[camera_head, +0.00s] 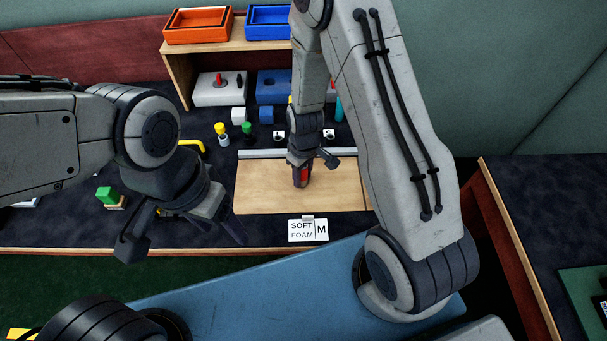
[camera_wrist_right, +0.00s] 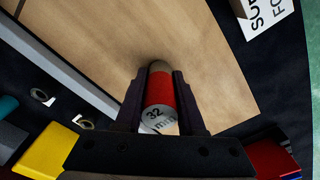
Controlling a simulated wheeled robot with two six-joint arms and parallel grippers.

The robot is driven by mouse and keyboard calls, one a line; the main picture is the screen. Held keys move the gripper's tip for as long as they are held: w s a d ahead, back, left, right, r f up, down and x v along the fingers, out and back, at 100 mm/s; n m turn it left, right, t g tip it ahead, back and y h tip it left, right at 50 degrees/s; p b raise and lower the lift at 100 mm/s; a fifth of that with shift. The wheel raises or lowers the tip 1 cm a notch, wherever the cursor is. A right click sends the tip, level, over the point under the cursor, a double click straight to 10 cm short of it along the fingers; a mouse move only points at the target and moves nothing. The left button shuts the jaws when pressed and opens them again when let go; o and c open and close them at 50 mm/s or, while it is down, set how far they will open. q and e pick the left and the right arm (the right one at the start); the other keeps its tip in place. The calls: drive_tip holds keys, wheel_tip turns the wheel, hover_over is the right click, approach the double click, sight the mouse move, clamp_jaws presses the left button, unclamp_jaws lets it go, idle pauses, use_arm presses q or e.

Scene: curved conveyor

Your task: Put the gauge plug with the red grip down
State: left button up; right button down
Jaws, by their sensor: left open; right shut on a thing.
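My right gripper (camera_head: 301,172) is shut on the gauge plug with the red grip (camera_head: 304,177), over the light wooden board (camera_head: 262,190). In the right wrist view the plug (camera_wrist_right: 160,94) sits between the two dark fingers of the gripper (camera_wrist_right: 160,78), its grey end marked "32 mm" towards the camera. Its far end is at or just above the board (camera_wrist_right: 110,35); I cannot tell if it touches. My left gripper (camera_head: 185,240) is open and empty near the table's front edge, left of the board.
The board is otherwise clear.

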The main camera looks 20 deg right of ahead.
drive_tip(key=shift+f, duration=0.2)
drive_tip(key=shift+f+b, duration=0.15)
drive_tip(key=shift+b, duration=0.15)
drive_tip(key=c, duration=0.5)
unclamp_jaws()
